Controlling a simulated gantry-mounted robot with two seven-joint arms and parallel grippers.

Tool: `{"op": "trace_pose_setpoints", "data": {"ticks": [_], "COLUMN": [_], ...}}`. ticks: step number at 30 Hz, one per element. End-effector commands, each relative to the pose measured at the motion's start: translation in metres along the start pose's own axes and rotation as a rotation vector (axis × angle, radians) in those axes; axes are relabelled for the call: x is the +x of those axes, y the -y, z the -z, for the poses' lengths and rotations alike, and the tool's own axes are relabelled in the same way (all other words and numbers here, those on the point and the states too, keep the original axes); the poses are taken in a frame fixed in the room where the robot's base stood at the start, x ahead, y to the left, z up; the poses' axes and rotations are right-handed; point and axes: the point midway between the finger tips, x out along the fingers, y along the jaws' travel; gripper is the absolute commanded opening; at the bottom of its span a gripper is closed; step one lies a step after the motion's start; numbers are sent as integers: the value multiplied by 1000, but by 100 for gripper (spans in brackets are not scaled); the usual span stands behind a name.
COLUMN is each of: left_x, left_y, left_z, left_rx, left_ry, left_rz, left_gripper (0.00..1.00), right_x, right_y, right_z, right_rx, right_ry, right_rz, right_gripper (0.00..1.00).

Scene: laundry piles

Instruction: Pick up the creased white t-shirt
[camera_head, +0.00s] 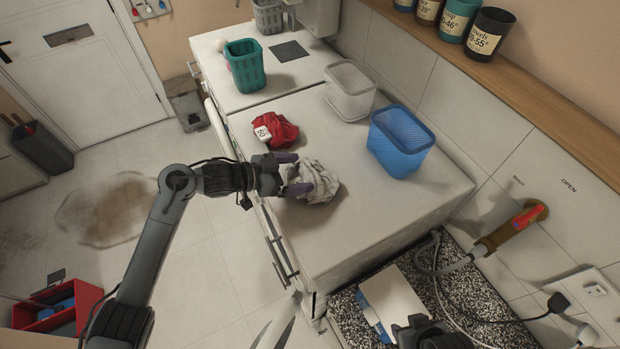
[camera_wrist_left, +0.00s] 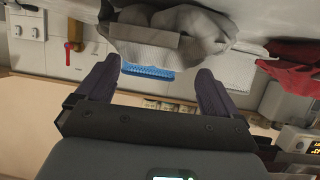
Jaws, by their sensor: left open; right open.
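The creased white t-shirt (camera_head: 318,181) lies crumpled on the white countertop, near its front edge. It also shows in the left wrist view (camera_wrist_left: 190,38), just beyond the fingertips. My left gripper (camera_head: 293,173) is open, with its two purple fingers at the near left side of the shirt; the wrist view shows empty space between them (camera_wrist_left: 156,80). In the head view one finger overlaps the shirt's edge, and I cannot tell whether it touches. My right gripper (camera_head: 425,330) shows only partly at the bottom edge, far from the shirt.
A red crumpled garment (camera_head: 276,131) with a white patch lies behind the shirt. A blue basket (camera_head: 400,142), a clear-white basket (camera_head: 350,92) and a green basket (camera_head: 245,66) stand on the surface. The counter's front right part is clear. A pipe with a red handle (camera_head: 520,222) sticks out from the wall.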

Motion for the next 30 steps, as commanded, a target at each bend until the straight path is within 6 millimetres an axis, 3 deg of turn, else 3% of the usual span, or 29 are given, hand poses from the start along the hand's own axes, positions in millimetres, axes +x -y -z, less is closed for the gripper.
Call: {"op": "trace_pose_setpoints", "data": {"ticks": [9,19,30], "left_x": [37,41,41], "left_y": [-4,-4,-4], "left_z": [3,2,2], "left_rx": [-1,0,0], "left_ry": [0,1,1], "left_rz": [0,0,0], "left_gripper": [95,93,36], "right_x": [-12,-11,-11], "right_y": [0,0,0], "right_z": [4,3,3], "right_rx": [0,0,0], "right_ry": [0,1,1], "right_rz": [0,0,0], "right_gripper": [43,43,43]}}
